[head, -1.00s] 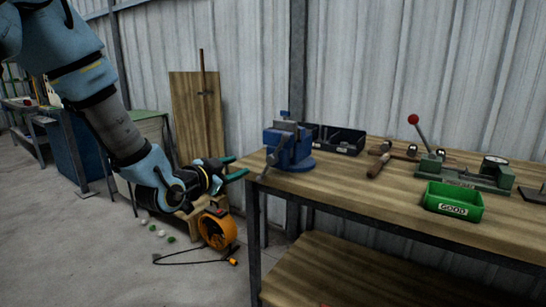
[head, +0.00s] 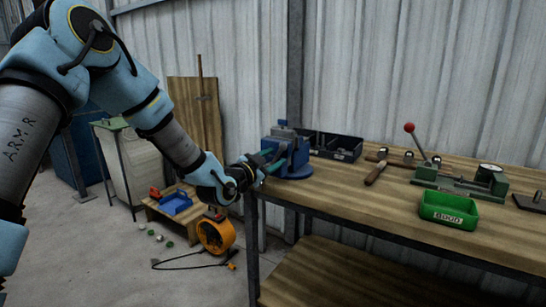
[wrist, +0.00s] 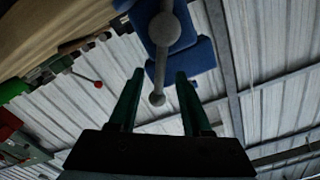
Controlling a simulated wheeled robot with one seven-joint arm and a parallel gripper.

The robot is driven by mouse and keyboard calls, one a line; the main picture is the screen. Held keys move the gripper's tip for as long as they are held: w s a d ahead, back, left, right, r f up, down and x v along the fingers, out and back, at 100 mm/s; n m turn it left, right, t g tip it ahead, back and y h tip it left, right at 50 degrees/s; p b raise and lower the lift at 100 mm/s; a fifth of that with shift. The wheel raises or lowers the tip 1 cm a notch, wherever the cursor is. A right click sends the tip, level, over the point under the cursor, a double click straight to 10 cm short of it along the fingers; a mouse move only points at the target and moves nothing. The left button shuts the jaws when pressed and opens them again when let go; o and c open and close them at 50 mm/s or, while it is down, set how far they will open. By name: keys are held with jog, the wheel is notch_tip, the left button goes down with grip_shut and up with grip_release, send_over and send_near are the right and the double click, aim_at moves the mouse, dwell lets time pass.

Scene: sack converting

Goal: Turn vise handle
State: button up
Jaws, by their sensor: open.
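The blue vise (head: 292,158) stands at the left corner of the workbench. In the wrist view the vise body (wrist: 190,55) is at the top, with its grey handle (wrist: 161,70), a bar with ball ends, in front of it. My gripper (head: 272,158) is at the vise's left side, partly covering it in the head view. In the wrist view my gripper (wrist: 159,75) is open, its two green fingers on either side of the handle's lower ball end. A gap shows between the handle and each finger. The handle is hard to make out in the head view.
The wooden workbench (head: 400,205) holds a black bin (head: 345,150), a hammer-like tool (head: 376,172), a green tray marked GOOD (head: 448,209) and a green press with a red-knobbed lever (head: 409,128). An orange reel (head: 216,236) stands on the floor below my arm.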

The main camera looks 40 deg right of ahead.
grip_shut()
dwell(0.4)
dwell(1.1)
